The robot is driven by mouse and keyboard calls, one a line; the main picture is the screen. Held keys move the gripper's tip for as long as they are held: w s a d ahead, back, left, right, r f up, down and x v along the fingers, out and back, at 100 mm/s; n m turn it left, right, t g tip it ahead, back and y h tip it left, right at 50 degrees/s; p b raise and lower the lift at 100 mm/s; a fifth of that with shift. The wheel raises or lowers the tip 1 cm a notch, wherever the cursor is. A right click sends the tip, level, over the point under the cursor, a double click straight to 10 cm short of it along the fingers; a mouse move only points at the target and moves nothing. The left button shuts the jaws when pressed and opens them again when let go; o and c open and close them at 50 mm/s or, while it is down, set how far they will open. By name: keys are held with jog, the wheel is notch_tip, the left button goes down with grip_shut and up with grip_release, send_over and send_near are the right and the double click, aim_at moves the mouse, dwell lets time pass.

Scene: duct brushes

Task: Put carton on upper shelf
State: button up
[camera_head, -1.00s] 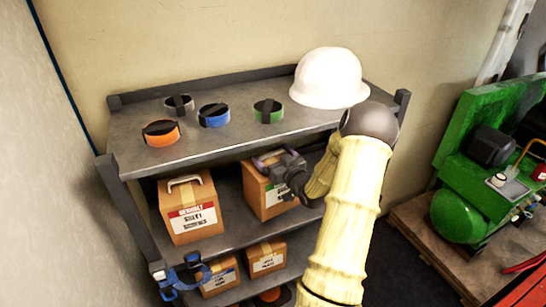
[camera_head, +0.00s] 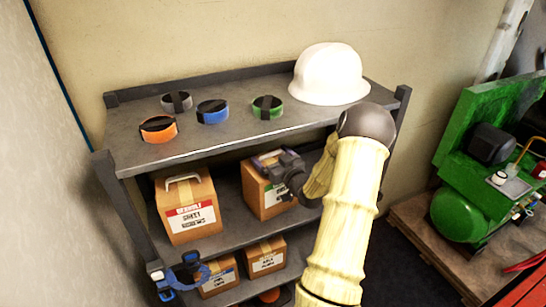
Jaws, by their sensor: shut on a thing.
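A brown carton (camera_head: 263,199) with a white label stands on the middle shelf, right of another carton. My gripper (camera_head: 266,162) is at the top of this carton, shut on it. The gripper's dark body covers the carton's upper right part, so the exact grip is hidden. The carton looks upright, at about shelf level; I cannot tell whether it touches the shelf. The upper shelf (camera_head: 190,143) is the grey top board of the rack.
A white hard hat (camera_head: 328,76) and orange (camera_head: 158,130), blue (camera_head: 212,112), green (camera_head: 267,108) and grey (camera_head: 176,102) rings stand on the upper shelf. A handled carton (camera_head: 188,210) stands left on the middle shelf. Smaller cartons (camera_head: 266,258) stand below. The upper shelf's front middle is clear.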

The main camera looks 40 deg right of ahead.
jog(key=shift+f+b, duration=0.25)
jog(key=shift+b, duration=0.1)
dwell(0.4)
jog(key=o, duration=1.6)
jog(key=shift+f, duration=0.15)
jog(key=shift+o, duration=0.2)
jog(key=shift+s, duration=0.1)
jog(key=shift+s+a+b, duration=0.2)
jog(key=shift+s+b, duration=0.2)
jog(key=shift+s, duration=2)
jog(key=shift+s+a+b, duration=0.2)
jog(key=shift+s+b, duration=0.15)
jog(key=shift+s, duration=1.75)
